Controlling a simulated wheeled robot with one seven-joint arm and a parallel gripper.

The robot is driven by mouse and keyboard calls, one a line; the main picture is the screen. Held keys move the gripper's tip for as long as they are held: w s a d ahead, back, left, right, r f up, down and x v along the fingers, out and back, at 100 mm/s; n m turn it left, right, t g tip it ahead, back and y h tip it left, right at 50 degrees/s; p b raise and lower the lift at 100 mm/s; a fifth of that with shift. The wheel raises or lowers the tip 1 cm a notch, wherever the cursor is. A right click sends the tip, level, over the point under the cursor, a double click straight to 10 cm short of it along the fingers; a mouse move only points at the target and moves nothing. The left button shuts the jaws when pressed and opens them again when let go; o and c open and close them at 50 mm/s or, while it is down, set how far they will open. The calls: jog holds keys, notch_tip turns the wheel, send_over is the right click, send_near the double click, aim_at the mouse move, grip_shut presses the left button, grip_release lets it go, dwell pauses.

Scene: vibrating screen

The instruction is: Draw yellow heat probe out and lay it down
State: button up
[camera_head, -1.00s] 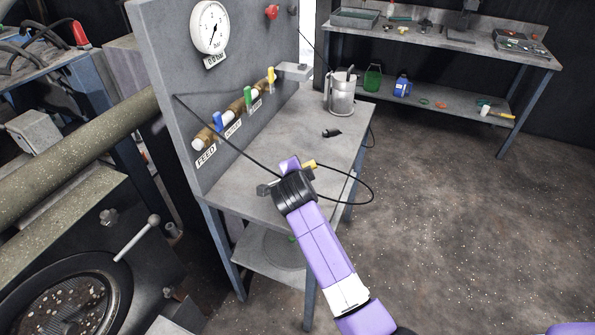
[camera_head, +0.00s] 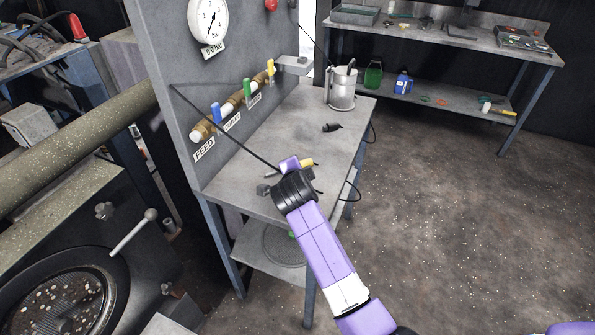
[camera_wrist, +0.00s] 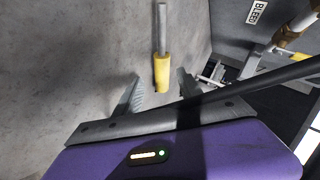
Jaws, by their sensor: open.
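The yellow heat probe has a yellow handle (camera_wrist: 162,73) and a thin metal shaft (camera_wrist: 162,28). In the wrist view it lies against the grey bench top, just beyond and between my fingertips. In the head view its yellow handle (camera_head: 308,163) shows at the right of my purple gripper body (camera_head: 290,164), over the bench. My gripper (camera_wrist: 158,97) is open, its fingers apart with no visible contact on the probe. My wrist hides the fingers in the head view.
The grey bench (camera_head: 250,178) has a metal jug (camera_head: 342,88) at the back and a small black item (camera_head: 332,127). A panel with blue, green and yellow valve handles (camera_head: 247,88) stands at left. A black cable (camera_wrist: 265,82) crosses close to my gripper.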

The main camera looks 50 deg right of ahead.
jog(key=shift+b+v, duration=0.45)
jog(key=shift+v, duration=3.45)
